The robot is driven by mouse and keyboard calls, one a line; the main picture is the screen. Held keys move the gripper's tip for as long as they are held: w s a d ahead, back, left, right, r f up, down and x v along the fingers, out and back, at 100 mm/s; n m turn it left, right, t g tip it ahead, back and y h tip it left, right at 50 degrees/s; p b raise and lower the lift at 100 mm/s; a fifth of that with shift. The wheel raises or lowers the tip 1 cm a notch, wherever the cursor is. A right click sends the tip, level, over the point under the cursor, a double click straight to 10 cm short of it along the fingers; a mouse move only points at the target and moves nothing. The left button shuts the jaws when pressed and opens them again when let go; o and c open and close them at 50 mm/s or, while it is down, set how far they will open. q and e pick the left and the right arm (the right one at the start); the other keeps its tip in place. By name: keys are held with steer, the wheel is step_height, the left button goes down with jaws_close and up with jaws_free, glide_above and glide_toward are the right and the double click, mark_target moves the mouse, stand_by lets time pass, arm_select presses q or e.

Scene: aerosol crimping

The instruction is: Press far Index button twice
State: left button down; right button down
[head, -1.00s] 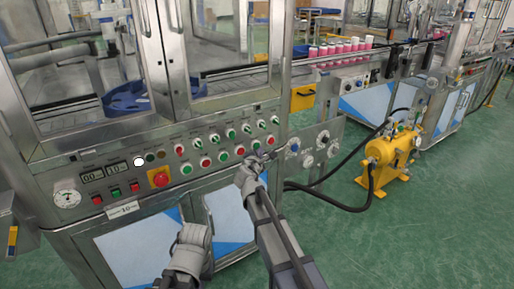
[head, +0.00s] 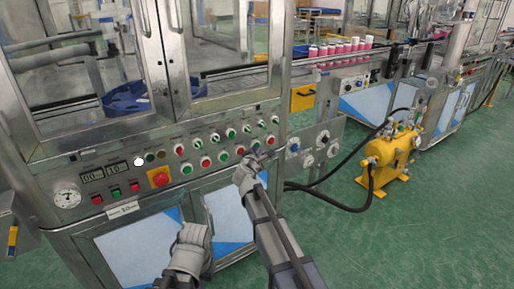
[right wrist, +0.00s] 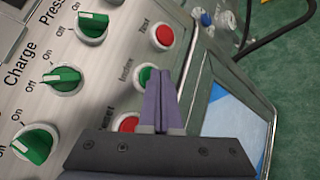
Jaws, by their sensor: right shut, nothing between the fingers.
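The far Index button is green (right wrist: 146,76) in the right wrist view, beside its label "Index", between the red Test button (right wrist: 161,37) and the red Reset button (right wrist: 126,124). In the head view the green button (head: 255,144) is near the right end of the lower button row. My right gripper (right wrist: 160,88) is shut and empty. Its fingers overlap the right part of the Index button in the wrist view; I cannot tell whether they touch it. In the head view the right gripper (head: 257,156) is just below the button. My left gripper's fingers do not show.
Green rotary switches (right wrist: 62,79) line the panel beside the buttons. A red emergency knob (head: 159,177) and gauge (head: 67,198) are further left. A plate with round dials (head: 307,158) stands right of the panel. A yellow pump (head: 385,155) stands on open green floor.

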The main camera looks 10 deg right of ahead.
steer(key=shift+w, duration=0.15)
stand_by(0.5)
steer(key=shift+s+d, duration=0.25)
steer(key=shift+s, duration=0.55)
steer(key=s, duration=0.1)
steer(key=s+d, duration=0.1)
steer(key=s, duration=0.2)
steer(key=shift+s+d, duration=0.35)
stand_by(0.5)
